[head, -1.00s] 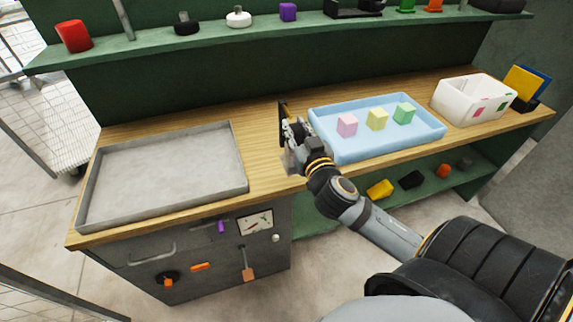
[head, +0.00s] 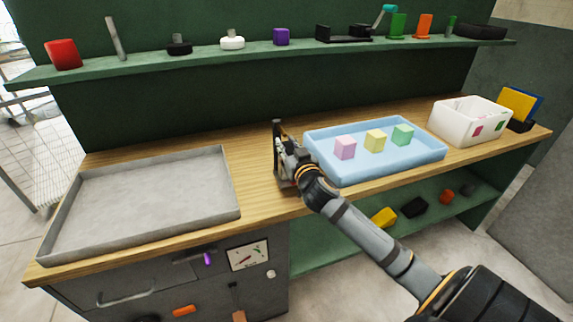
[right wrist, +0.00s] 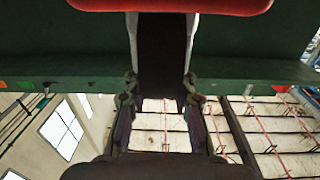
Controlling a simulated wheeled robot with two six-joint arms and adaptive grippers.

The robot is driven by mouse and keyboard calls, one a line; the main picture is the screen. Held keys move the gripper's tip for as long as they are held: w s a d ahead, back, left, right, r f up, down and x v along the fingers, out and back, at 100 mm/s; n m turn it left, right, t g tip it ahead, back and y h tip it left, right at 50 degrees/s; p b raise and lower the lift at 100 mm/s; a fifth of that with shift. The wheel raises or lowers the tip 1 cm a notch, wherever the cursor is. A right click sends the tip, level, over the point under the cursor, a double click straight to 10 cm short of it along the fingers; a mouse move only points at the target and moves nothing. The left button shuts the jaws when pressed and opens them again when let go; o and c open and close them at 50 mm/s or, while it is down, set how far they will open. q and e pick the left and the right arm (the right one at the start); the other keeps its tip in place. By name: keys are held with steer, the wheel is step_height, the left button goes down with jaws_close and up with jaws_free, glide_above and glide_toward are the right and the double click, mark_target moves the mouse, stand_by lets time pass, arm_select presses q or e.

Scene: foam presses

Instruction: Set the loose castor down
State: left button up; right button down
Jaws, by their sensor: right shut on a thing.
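My right gripper (head: 281,158) is over the wooden worktop (head: 262,205), in the gap between the grey tray and the blue tray. It is shut on a dark thing, taken to be the loose castor; in the right wrist view this dark piece (right wrist: 162,50) stands between the fingers. In the head view the castor is mostly hidden by the gripper, and its wheel cannot be made out. Whether it touches the worktop cannot be told. My left gripper is not in view.
The empty grey tray (head: 88,208) lies left; the blue tray (head: 325,176) with pink, yellow and green blocks lies close right. A white bin (head: 450,125) stands farther right. The green shelf (head: 350,47) behind carries several items. Bare wood shows between the trays.

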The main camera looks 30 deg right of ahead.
steer(key=shift+w, duration=0.2)
steer(key=shift+d+f, duration=0.1)
steer(key=shift+f, duration=0.15)
steer(key=f+b, duration=0.2)
steer(key=b, duration=0.1)
steer(key=f+b, duration=0.1)
steer(key=f, duration=0.1)
steer(key=shift+w+d, duration=0.1)
steer(key=shift+w, duration=0.2)
steer(key=shift+r, duration=0.2)
steer(key=shift+f, duration=0.1)
steer(key=c, duration=1.1)
jaws_free()
